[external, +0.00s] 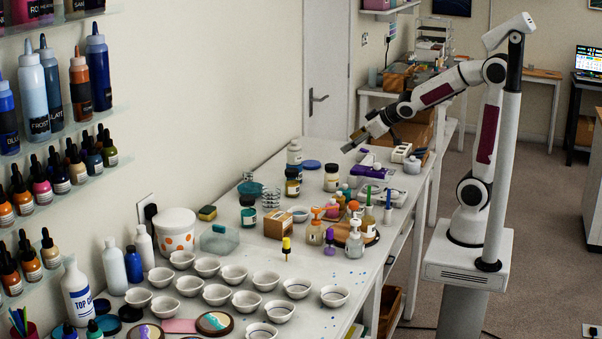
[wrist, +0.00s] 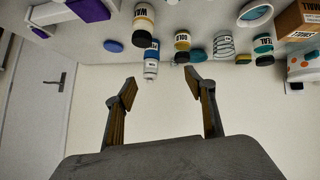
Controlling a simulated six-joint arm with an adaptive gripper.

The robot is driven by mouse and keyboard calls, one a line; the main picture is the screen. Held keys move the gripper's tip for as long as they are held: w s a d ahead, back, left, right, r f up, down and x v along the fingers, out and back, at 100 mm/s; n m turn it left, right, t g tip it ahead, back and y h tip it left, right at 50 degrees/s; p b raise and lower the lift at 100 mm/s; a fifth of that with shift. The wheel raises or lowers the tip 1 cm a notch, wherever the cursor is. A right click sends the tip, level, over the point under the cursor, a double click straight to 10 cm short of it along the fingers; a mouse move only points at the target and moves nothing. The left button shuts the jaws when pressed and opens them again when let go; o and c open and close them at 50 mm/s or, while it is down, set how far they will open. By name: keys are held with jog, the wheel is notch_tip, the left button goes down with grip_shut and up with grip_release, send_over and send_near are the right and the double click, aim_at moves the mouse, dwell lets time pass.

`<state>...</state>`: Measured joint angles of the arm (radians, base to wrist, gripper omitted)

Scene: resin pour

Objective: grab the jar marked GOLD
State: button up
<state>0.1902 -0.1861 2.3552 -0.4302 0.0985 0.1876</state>
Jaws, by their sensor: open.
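The jar marked GOLD (wrist: 182,41) stands on the table in the upper middle of the wrist view, which shows the scene upside down. It has a dark label and a golden band. In the external view, the matching jar (external: 292,183) stands near the middle of the table, below and left of my gripper (external: 353,143). My gripper's two fingers (wrist: 160,84) are spread, with nothing between them. They are apart from the jar, above table height.
A teal jar (wrist: 263,46) and a cardboard box (external: 279,223) are farther off. White bowls (external: 234,274) fill the front table.

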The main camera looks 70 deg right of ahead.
jog(key=w+d+f+n+t+y, duration=0.15)
jog(key=w+f, duration=0.25)
jog(key=w, duration=0.5)
jog(key=n+t+y, duration=0.1)
jog(key=t+y, duration=0.1)
jog(key=y, duration=0.2)
send_near(292, 183)
notch_tip(292, 183, up, 3)
jog(key=w+d, duration=0.2)
jog(key=shift+w+f+n+y, duration=0.3)
jog(key=shift+f+y, duration=0.15)
jog(key=shift+f, duration=0.25)
jog(key=shift+a+g, duration=0.1)
jog(key=shift+g, duration=0.15)
jog(key=x, duration=0.2)
jog(key=shift+w, duration=0.3)
jog(key=shift+w, duration=0.15)
